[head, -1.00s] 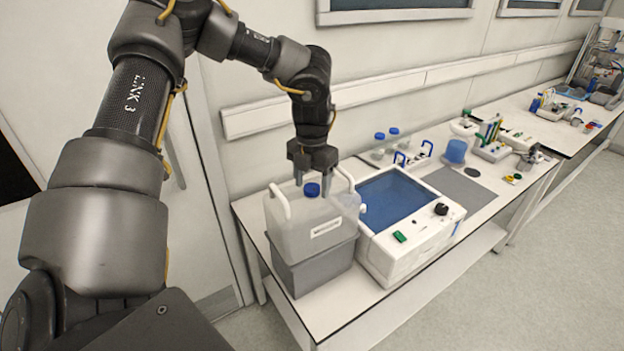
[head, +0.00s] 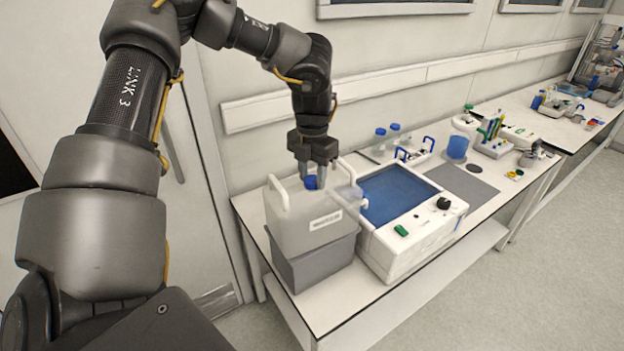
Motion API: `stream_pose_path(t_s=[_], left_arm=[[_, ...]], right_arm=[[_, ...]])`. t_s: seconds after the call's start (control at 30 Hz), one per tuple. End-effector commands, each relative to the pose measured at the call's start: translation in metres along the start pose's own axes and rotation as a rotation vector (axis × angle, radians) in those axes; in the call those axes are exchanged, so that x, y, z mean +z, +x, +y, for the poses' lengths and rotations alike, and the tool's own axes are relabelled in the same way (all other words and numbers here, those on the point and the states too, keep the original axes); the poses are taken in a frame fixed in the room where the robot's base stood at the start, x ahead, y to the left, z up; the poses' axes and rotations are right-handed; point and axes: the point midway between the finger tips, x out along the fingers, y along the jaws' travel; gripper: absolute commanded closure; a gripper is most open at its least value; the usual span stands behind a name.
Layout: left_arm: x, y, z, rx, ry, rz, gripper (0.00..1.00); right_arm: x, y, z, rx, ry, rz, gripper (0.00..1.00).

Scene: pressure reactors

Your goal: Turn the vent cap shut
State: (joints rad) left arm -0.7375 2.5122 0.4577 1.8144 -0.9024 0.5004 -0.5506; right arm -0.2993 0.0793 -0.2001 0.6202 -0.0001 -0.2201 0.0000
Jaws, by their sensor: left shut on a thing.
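A white jerrycan (head: 291,236) with a label on its front stands in a grey tub (head: 312,266) at the near left end of the bench. The blue vent cap (head: 311,183) is on top of it, between two white handles. My left gripper (head: 313,183) points down at the cap from above. Its fingers are shut on the cap, one on each side, and partly hide it. My right gripper is not in view.
A white bath (head: 388,259) with a blue top stands close to the right of the jerrycan. Blue-capped bottles (head: 380,136), a blue beaker (head: 457,148) and a grey mat (head: 462,183) lie farther along the bench. A wall is behind.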

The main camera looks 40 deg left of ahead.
Motion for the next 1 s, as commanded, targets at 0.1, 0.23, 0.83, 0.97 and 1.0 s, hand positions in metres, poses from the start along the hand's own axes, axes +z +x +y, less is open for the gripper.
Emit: stream_pose_path(t_s=[0.1,0.23,0.83,0.97,1.0], left_arm=[[-0.001,-0.001,0.000,0.000,-0.001,0.002,0.85],[0.000,-0.001,0.000,-0.001,-0.001,0.002,0.53],[0.001,-0.025,0.000,0.000,-0.001,-0.005,0.40],[0.001,-0.052,0.000,0.000,-0.001,-0.005,0.40],[0.001,-0.060,0.000,0.000,-0.002,-0.004,0.40]], right_arm=[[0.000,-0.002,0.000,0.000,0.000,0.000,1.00],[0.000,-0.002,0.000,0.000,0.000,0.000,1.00],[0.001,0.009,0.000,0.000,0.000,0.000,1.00],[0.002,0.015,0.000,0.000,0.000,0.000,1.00],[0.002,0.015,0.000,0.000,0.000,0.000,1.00]])
